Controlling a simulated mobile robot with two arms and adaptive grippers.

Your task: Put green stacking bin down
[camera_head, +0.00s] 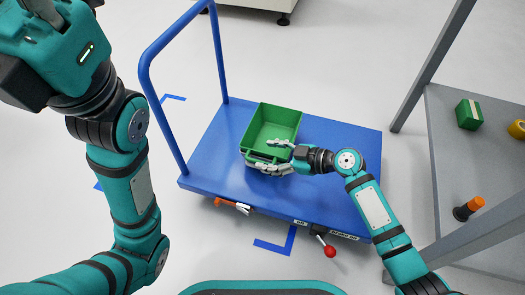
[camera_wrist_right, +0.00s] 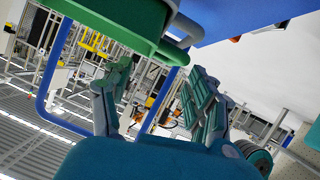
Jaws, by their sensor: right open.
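The green stacking bin (camera_head: 283,115) rests on the flat deck of the blue trolley (camera_head: 345,146) and looks empty. My right gripper (camera_head: 272,157) is at the bin's near wall, its fingers spread and apart. In the right wrist view, the open fingers of my right gripper (camera_wrist_right: 158,75) sit close to the rim of the green bin (camera_wrist_right: 128,22), with no part clamped between them. Whether a finger still touches the rim cannot be told. My left arm stands at the left of the head view; its gripper is outside the picture.
The trolley's blue push handle (camera_head: 148,85) rises at the left of the deck. A grey shelf table (camera_head: 460,160) at the right holds a green block (camera_head: 468,114), a yellow roll (camera_head: 516,129) and an orange-topped piece (camera_head: 468,208).

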